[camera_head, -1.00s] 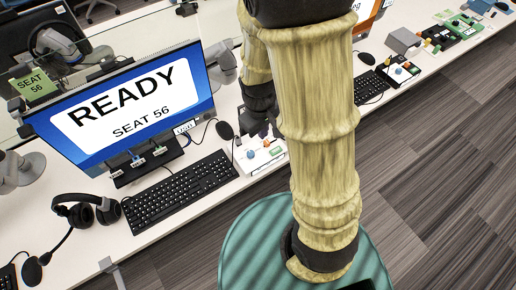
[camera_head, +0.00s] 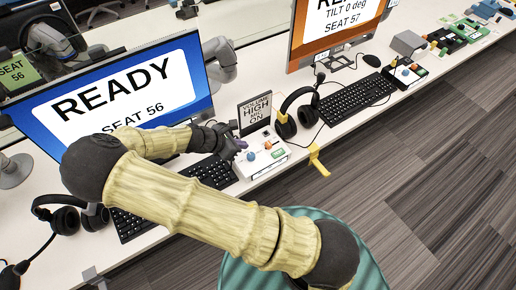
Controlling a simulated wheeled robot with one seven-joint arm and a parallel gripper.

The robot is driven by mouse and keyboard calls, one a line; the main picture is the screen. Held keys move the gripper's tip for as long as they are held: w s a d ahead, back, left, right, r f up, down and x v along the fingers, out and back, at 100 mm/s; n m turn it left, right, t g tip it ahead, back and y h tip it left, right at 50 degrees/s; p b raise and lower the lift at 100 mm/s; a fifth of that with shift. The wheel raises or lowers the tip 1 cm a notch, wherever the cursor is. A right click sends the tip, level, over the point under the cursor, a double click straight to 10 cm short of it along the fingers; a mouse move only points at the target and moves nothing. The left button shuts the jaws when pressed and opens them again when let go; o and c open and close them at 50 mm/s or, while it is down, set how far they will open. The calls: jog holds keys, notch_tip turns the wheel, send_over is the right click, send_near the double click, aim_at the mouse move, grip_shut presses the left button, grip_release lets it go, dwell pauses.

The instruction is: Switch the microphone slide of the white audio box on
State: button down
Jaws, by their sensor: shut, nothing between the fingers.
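The white audio box (camera_head: 262,163) sits on the desk right of the seat 56 keyboard. Its top carries a blue knob (camera_head: 250,155), an orange part (camera_head: 268,145) and a green part (camera_head: 278,154). A small dark display (camera_head: 256,112) stands behind it, reading "VOLUME HIGH" and "ON"; a small line between is hard to read. My gripper (camera_head: 240,146) is shut and empty at the box's left rear edge, partly covering it. I cannot tell whether it touches the box. The microphone slide is not clearly visible.
The seat 56 monitor (camera_head: 120,92) and keyboard (camera_head: 210,171) are left, partly behind my arm. Another headset (camera_head: 72,215) is far left. The seat 57 keyboard (camera_head: 352,97) is further right.

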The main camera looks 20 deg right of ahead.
aim_at(266, 148)
jog(key=shift+d, duration=0.2)
jog(key=shift+d+f, duration=0.2)
jog(key=shift+f, duration=0.05)
jog(key=p+x, duration=0.1)
jog(key=x, duration=0.8)
jog(key=shift+w+f, duration=0.1)
jog(key=shift+f, duration=0.05)
